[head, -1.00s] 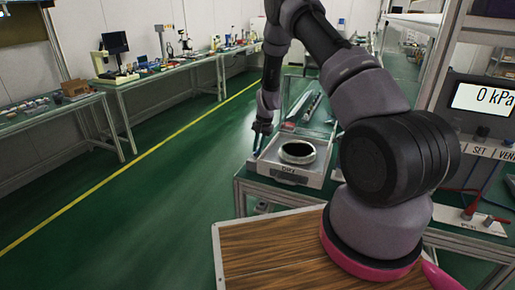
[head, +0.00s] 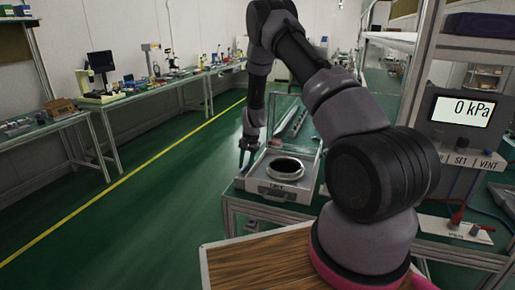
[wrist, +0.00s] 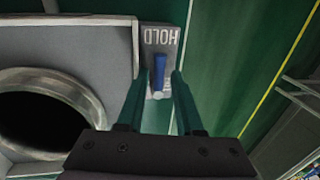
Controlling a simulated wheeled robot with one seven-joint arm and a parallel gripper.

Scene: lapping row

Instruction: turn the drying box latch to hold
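The drying box (head: 268,192) is a pale grey box with a round dark-centred ring on top, at the table's left corner in the head view. In the wrist view, its grey top (wrist: 90,42) is at left. The latch is a grey plate (wrist: 172,40) marked HOLD, upside down, with a blue lever (wrist: 158,72) lying toward the word; its exact angle is hard to tell. My gripper (head: 243,165) is at the box's left side. In the wrist view, its green fingers (wrist: 158,88) are open on either side of the lever, with small gaps visible.
A pressure display (head: 463,110) reading 0 kPa stands at right, with switches and cables below. A wooden top (head: 265,262) is in front. Green floor (head: 130,215) is clear at left, and benches (head: 130,95) with equipment line the wall.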

